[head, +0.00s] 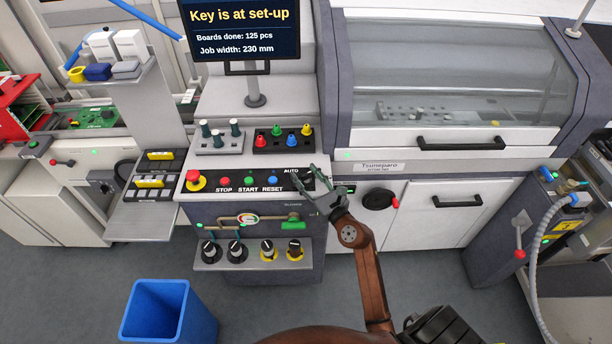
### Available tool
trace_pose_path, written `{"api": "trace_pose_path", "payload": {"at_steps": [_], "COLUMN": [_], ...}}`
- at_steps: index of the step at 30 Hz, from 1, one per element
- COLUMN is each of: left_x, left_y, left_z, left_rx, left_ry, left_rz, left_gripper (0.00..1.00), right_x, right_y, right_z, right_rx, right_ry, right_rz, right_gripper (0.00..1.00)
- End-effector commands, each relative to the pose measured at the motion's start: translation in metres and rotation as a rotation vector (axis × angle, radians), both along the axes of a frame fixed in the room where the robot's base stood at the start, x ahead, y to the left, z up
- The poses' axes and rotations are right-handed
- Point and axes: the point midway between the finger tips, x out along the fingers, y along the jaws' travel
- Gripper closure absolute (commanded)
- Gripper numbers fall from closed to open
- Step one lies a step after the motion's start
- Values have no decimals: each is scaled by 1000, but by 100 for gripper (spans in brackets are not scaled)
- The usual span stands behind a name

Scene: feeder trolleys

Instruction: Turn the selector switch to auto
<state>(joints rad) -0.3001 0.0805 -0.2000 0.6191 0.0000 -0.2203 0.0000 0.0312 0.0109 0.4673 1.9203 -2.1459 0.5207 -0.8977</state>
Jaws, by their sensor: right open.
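The control panel (206,190) has a black strip with labels STOP, START, RESET and AUTO. The selector switch sits at its right end under the AUTO label (291,170). My right gripper (304,184) is over that end with its fingers spread, and it covers most of the switch. I cannot tell which way the switch points or whether the fingers touch it. The screen (243,30) above reads "Key is at set-up". My left gripper is not in view.
A red emergency button (194,177) is at the panel's left end. Coloured knobs (277,131) stand on a block behind it. A gauge and green-handled valve (293,223) are below. A blue bin (168,312) stands on the floor. A black round handle (377,199) is to the right.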

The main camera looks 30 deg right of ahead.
Motion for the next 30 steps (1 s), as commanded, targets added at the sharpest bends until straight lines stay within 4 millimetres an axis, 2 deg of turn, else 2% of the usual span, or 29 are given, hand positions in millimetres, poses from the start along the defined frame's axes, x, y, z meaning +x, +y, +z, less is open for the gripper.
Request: {"api": "trace_pose_path", "payload": {"at_steps": [3,21,30], "left_x": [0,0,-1], "left_y": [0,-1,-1], "left_z": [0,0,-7], "left_rx": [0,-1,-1], "left_ry": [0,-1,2], "left_rz": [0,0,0], "left_gripper": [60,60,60], "right_x": [0,0,0], "right_y": [0,0,-1], "right_z": [0,0,-2], "right_rx": [0,0,-4], "right_ry": [0,0,1], "right_rz": [0,0,33], "right_gripper": [56,97,98]}}
